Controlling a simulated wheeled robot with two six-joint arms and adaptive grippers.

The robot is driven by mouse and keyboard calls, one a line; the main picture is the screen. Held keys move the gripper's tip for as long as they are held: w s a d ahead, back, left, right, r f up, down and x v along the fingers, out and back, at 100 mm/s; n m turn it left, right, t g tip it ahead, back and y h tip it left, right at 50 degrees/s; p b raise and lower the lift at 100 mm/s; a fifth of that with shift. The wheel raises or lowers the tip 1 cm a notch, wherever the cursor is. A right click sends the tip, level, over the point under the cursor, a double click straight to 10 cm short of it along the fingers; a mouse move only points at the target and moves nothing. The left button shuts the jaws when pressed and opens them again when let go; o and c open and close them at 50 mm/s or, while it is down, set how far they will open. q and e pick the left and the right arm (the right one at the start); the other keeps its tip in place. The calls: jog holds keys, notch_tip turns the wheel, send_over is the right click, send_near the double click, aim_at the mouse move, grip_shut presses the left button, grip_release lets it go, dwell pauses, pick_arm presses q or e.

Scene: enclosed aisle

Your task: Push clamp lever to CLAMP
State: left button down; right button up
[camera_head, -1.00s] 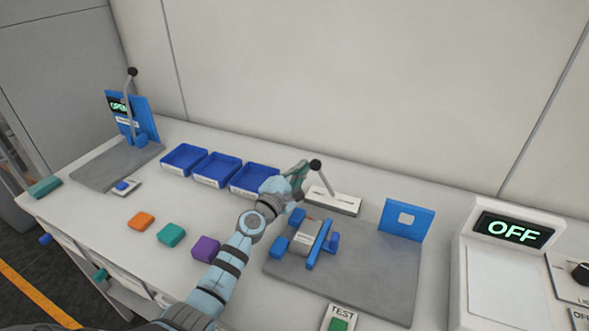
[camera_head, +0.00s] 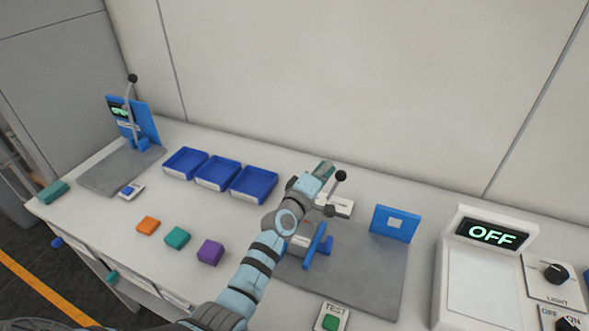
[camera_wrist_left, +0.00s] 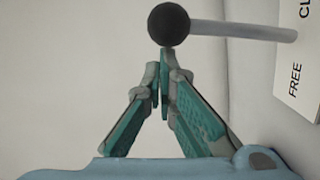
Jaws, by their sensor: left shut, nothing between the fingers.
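The clamp lever (camera_head: 340,176) is a grey rod with a black ball knob, standing at the back of the bench and leaning right in the head view. Its white label plate (camera_head: 342,207) is partly hidden by my arm. In the left wrist view the knob (camera_wrist_left: 168,24) is just ahead of the fingertips, and the plate (camera_wrist_left: 305,65) reads "FREE" with a cut-off "CL". My left gripper (camera_head: 325,168) is shut and empty, just left of the knob. It looks close to the knob (camera_wrist_left: 163,72); I cannot tell if they touch. My right gripper is not in view.
A grey plate (camera_head: 375,270) carries a blue clamp (camera_head: 316,245) on a grey block, partly behind my arm. Blue bins (camera_head: 218,172) stand to the left, with coloured blocks (camera_head: 177,237) in front. Another lever station (camera_head: 132,120) is at far left. A display (camera_head: 492,234) reads "OFF".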

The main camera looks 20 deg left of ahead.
aim_at(341, 175)
pick_arm(q)
jog(key=d+m+p, duration=0.1)
jog(key=d+m, duration=0.1)
jog(key=d, duration=0.1)
jog(key=shift+m, duration=0.4)
jog(key=shift+d+f, duration=0.2)
jog(key=shift+d, duration=0.45)
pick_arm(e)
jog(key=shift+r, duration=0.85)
pick_arm(q)
jog(key=shift+s, duration=0.1)
